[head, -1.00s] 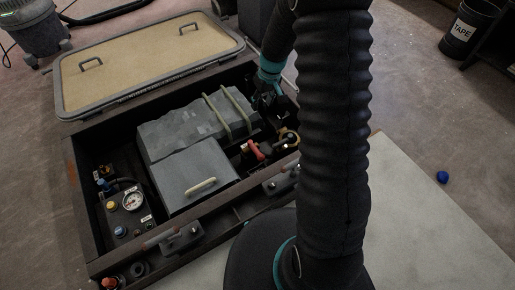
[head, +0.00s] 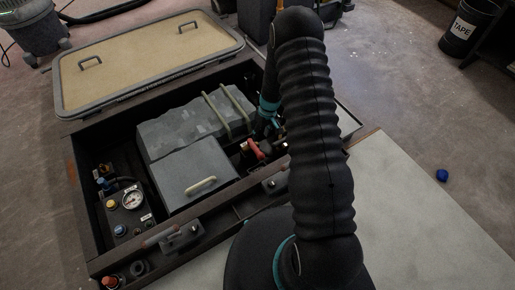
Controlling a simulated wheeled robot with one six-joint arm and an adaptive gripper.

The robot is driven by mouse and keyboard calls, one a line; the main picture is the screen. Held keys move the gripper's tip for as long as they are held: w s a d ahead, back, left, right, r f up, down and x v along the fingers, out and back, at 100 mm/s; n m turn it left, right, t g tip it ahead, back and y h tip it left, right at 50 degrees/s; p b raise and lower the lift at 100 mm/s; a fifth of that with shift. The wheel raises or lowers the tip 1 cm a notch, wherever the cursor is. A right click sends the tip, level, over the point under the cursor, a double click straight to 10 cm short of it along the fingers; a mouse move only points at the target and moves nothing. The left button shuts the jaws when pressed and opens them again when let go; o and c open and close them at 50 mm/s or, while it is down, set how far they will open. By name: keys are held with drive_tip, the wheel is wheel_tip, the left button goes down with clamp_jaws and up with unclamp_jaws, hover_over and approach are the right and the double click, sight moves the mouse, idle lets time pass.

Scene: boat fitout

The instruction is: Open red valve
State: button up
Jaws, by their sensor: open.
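The red valve (head: 253,149) shows its red handle in the right part of the open dark box, to the right of the grey engine block (head: 180,168). My gripper (head: 268,128) is open, pointing down just above and to the right of the red handle. It is small and dark here, and my arm partly covers it. I cannot tell whether its fingers touch the handle.
The dark box frame (head: 85,212) surrounds the engine. A gauge (head: 132,200) and several coloured knobs sit at its left. The tan hatch lid (head: 145,62) lies behind. A pale panel (head: 420,225) at the right is clear.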

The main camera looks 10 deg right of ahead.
sight(257, 149)
drive_tip(key=f, duration=0.3)
drive_tip(key=a+f, duration=0.1)
drive_tip(key=f, duration=0.5)
drive_tip(key=shift+s+a+f, duration=0.15)
drive_tip(key=shift+s+a, duration=0.2)
drive_tip(key=shift+a, duration=0.05)
clamp_jaws()
